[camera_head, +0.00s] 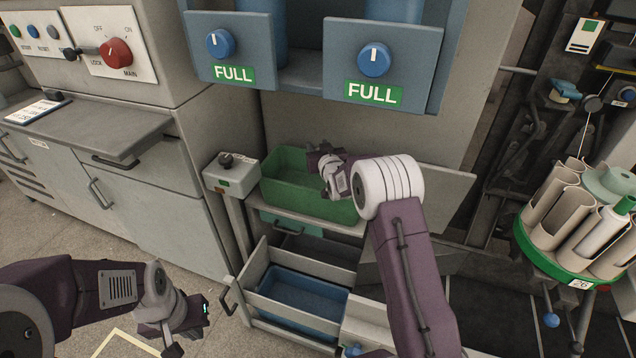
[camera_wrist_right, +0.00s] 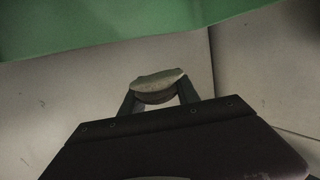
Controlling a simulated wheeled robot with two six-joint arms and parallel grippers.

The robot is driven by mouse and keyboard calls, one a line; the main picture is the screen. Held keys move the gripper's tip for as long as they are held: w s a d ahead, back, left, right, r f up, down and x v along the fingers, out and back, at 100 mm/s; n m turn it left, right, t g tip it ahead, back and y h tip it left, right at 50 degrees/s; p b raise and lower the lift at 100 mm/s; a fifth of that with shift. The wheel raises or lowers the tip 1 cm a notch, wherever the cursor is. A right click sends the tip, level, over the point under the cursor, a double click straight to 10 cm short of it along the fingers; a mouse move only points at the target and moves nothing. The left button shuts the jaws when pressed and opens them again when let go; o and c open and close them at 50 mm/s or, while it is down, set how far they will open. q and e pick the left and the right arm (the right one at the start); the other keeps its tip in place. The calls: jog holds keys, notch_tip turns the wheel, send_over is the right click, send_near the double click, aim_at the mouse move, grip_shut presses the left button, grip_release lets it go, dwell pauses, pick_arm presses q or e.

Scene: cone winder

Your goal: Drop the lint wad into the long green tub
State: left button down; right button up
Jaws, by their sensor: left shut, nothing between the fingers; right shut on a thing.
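The long green tub (camera_head: 300,196) sits on a shelf below the two blue units in the head view. Its green side also fills the top of the right wrist view (camera_wrist_right: 120,22). My right gripper (camera_head: 322,162) is at the back right part of the tub in the head view, where its fingertips are hidden. In the right wrist view it is shut on the lint wad (camera_wrist_right: 157,82), a small pale grey-green lump between the fingertips, apart from the green side in the picture. My left gripper (camera_head: 188,322) is shut and empty at lower left, away from the tub.
A blue bin (camera_head: 295,300) sits in an open drawer below the tub. A grey switch box (camera_head: 231,172) stands left of the tub. Two blue units marked FULL (camera_head: 372,92) hang above. A round green carrier with cones (camera_head: 560,265) is at right.

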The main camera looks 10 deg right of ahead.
notch_tip(320, 180, down, 6)
jog(key=b, duration=0.3)
jog(key=shift+b, duration=0.3)
jog(key=o, duration=1.4)
jog(key=shift+c, duration=0.2)
jog(key=shift+r, duration=0.1)
jog(key=s+r+p, duration=0.1)
jog(key=s, duration=0.7)
jog(key=shift+s+r, duration=0.3)
jog(key=shift+s, duration=0.1)
